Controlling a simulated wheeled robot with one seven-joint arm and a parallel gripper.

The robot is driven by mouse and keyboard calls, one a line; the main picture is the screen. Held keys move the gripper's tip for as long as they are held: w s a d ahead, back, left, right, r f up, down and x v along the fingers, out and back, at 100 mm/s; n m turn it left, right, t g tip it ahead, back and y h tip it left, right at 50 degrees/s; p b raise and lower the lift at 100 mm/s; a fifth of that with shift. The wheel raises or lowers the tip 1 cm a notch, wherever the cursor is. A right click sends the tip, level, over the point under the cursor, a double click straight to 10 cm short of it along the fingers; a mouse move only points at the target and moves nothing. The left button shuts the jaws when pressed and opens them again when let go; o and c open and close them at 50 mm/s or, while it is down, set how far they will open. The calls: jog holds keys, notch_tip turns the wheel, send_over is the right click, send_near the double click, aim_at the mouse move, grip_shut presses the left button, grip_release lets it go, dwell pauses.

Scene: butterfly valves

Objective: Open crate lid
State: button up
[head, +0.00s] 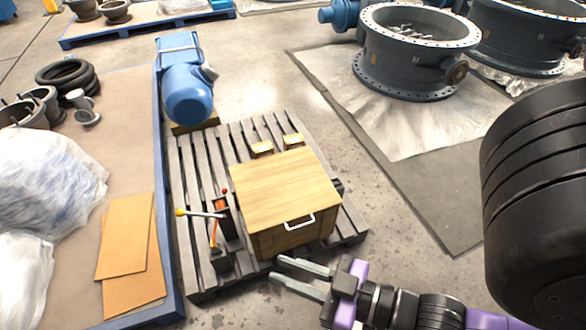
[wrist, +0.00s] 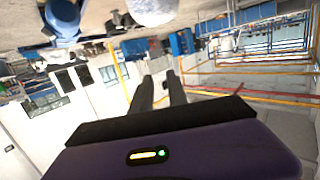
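A wooden crate (head: 288,237) with a flat light-wood lid (head: 284,187) stands on a grey slatted pallet (head: 190,180). The lid lies flat and looks closed. A white handle (head: 299,221) is on the crate's near side, by the lid's front edge. My gripper (head: 277,268) is in front of the crate, below the handle in the picture and apart from it. Its two fingers are spread with nothing between them. In the wrist view my gripper's fingers (wrist: 160,92) point away toward the hall, and the crate does not show.
A lever device with a yellow knob (head: 180,212) stands left of the crate. A blue motor (head: 186,88) sits behind it. A blue-edged platform (head: 164,230) borders the left side. Large valve bodies (head: 408,60) stand at back right. The floor right of the pallet is clear.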

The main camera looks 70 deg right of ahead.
jog(key=w+d+f+m+t+h+b, duration=0.1)
jog(key=w+d+f+m+h+b, duration=0.25)
jog(key=d+f+b, duration=0.45)
jog(key=w+d+f+m+h+b, duration=0.2)
jog(key=w+d+f+m+b, duration=0.3)
jog(key=f, duration=0.5)
jog(key=w+d+f+m+g+h+b, duration=0.1)
jog(key=d+f+m+h+b, duration=0.25)
jog(key=d+m, duration=0.4)
jog(key=d+f+m+g+h+b, duration=0.1)
jog(key=d+f+m+h+b, duration=0.3)
jog(key=d, duration=0.7)
jog(key=w+d+f+m+g+h+b, duration=0.1)
jog(key=d+f+m+g+h+b, duration=0.15)
jog(key=d+m+b, duration=0.4)
jog(key=p+x, duration=0.2)
jog(key=x, duration=0.7)
jog(key=shift+s+d+f+t+y, duration=0.2)
jog(key=shift+d+t+y, duration=0.2)
jog(key=shift+d, duration=0.3)
grip_shut()
